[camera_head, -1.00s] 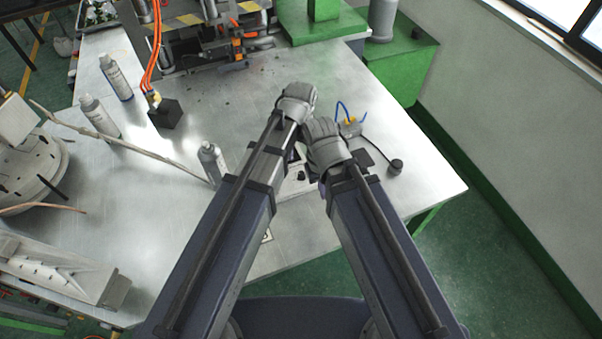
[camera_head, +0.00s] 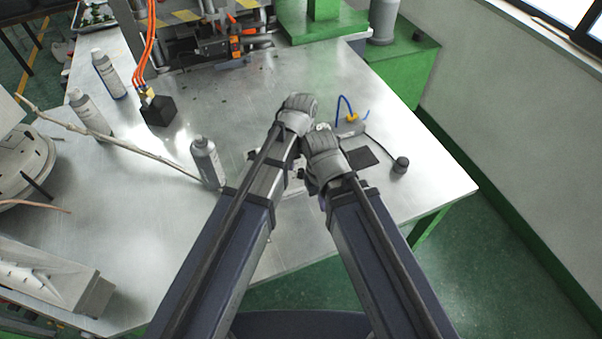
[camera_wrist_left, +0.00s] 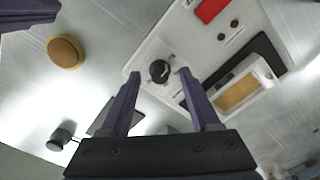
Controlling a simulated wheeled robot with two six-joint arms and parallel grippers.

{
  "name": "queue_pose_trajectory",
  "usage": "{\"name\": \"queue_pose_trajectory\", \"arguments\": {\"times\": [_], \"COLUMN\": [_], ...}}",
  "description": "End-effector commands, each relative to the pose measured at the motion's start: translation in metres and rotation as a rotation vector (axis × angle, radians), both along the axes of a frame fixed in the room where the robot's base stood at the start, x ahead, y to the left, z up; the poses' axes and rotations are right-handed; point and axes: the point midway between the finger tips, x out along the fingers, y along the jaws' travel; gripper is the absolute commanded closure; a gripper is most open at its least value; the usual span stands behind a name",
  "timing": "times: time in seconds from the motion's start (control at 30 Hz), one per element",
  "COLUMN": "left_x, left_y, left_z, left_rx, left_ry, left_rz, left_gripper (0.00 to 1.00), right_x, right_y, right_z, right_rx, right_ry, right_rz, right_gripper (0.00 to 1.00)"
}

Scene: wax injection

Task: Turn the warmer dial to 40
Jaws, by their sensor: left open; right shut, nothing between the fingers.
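The warmer (camera_wrist_left: 190,40) is a pale box with a red display and small buttons, seen in the left wrist view. Its black round dial (camera_wrist_left: 160,71) has a light pointer mark; I cannot read any numbers around it. My left gripper (camera_wrist_left: 161,74) is open, with one purple finger on each side of the dial at the tips; I cannot tell whether they touch it. In the head view, my left gripper (camera_head: 297,112) and my right gripper (camera_head: 324,150) are close together and mostly hide the warmer. A purple piece, likely of my right gripper, shows at the wrist view's top left.
A grey bottle (camera_head: 207,163) stands left of my left arm, with a black block (camera_head: 158,110) and more bottles beyond. A black knob-like piece on a cable (camera_head: 400,165) lies to the right. A brown round piece (camera_wrist_left: 65,52) lies near the warmer.

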Motion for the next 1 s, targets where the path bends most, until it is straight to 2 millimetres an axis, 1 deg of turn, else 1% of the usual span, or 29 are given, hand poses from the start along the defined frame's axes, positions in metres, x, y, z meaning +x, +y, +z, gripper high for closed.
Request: {"name": "queue_pose_trajectory", "arguments": {"times": [0.03,0.3,0.33,0.87,0.9,1.0], "left_x": [0.0000,0.0001,0.0000,-0.0001,-0.0001,-0.0001], "left_y": [0.0000,0.0000,0.0000,0.0000,0.0000,0.0000], "left_z": [-0.0047,-0.0038,-0.0038,-0.0038,-0.0038,-0.0039], "left_rx": [0.000,0.000,0.000,0.000,0.000,0.000], "left_ry": [0.000,0.000,0.000,0.000,0.000,0.000], "left_rz": [0.000,0.000,0.000,0.000,0.000,0.000], "left_gripper": [0.37,0.37,0.38,0.98,1.00,1.00], "right_x": [0.0000,0.0000,0.0000,0.0000,0.0000,0.0000], "right_y": [0.0001,0.0000,0.0000,0.0000,0.0000,0.0000], "right_z": [-0.0047,-0.0037,-0.0037,-0.0038,-0.0038,-0.0038], "right_rx": [0.000,0.000,0.000,0.000,0.000,0.000], "right_ry": [0.000,0.000,0.000,0.000,0.000,0.000], "right_rz": [0.000,0.000,0.000,0.000,0.000,0.000], "right_gripper": [1.00,1.00,1.00,1.00,1.00,1.00]}}
